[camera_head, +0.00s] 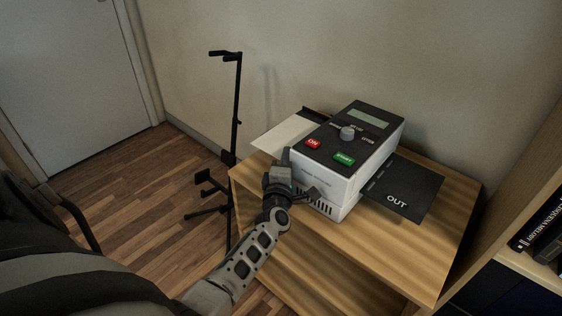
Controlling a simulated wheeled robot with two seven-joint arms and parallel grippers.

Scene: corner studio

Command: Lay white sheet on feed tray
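A white sheet (284,136) lies flat at the left side of a white and black machine (333,185). A dark strip of the feed tray (318,113) shows past the sheet's far edge; the rest of the tray is hidden. The machine has a red ON button, a green START button, a knob and a small display. My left gripper (300,177) is at the machine's near left side, close to the sheet's near edge. Its fingers look spread, with nothing seen between them. I cannot tell if it touches the machine. My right gripper is not in view.
The machine stands on a wooden shelf unit (430,270). A black OUT tray (408,187) extends from its right side. A black stand (236,110) stands on the floor to the left. A bookshelf (520,190) is at the right.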

